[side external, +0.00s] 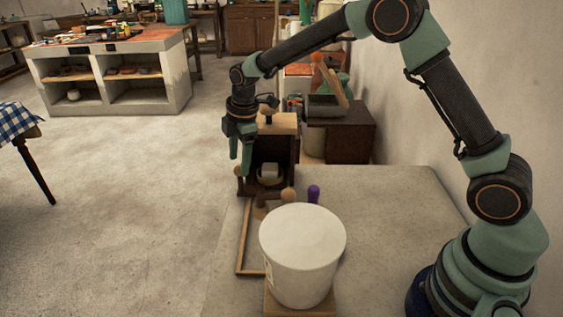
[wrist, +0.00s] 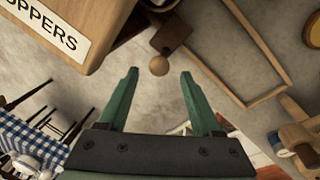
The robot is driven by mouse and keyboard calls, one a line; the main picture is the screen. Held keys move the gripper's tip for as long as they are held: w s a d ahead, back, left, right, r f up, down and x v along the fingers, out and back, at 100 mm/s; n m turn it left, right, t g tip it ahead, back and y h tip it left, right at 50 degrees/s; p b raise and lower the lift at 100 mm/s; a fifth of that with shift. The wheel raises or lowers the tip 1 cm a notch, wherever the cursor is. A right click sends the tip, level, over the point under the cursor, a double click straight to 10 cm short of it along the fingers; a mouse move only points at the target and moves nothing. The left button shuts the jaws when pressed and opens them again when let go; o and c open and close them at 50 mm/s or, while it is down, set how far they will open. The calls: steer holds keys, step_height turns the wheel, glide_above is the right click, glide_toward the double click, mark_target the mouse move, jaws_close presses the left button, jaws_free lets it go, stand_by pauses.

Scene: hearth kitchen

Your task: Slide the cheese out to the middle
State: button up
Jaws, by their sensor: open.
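A small pale block (side external: 269,171), which may be the cheese, sits inside a dark wooden box (side external: 287,150) with an open front in the side external view. It rests on something round and tan. I cannot make out the cheese in the wrist view. My gripper (side external: 241,165) points down at the left side of the dark box, apart from the block. In the wrist view my gripper (wrist: 158,74) is open, with nothing between its two green fingers. A round wooden knob (wrist: 159,66) shows just beyond the fingertips.
A large white bucket (side external: 302,250) stands at the counter's front. A thin wooden frame (side external: 242,240) lies left of it, and a purple object (side external: 313,193) stands behind it. A box labelled "OPPERS" (wrist: 90,15) fills the wrist view's upper left. The grey counter (side external: 400,220) is clear at right.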

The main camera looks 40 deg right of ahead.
steer(key=shift+w+d+f, duration=0.1)
steer(key=shift+w+f, duration=0.05)
steer(key=shift+f, duration=0.55)
steer(key=shift+w+f, duration=0.15)
steer(key=shift+f, duration=0.5)
steer(key=shift+c, duration=0.3)
jaws_close()
steer(key=shift+s, duration=0.1)
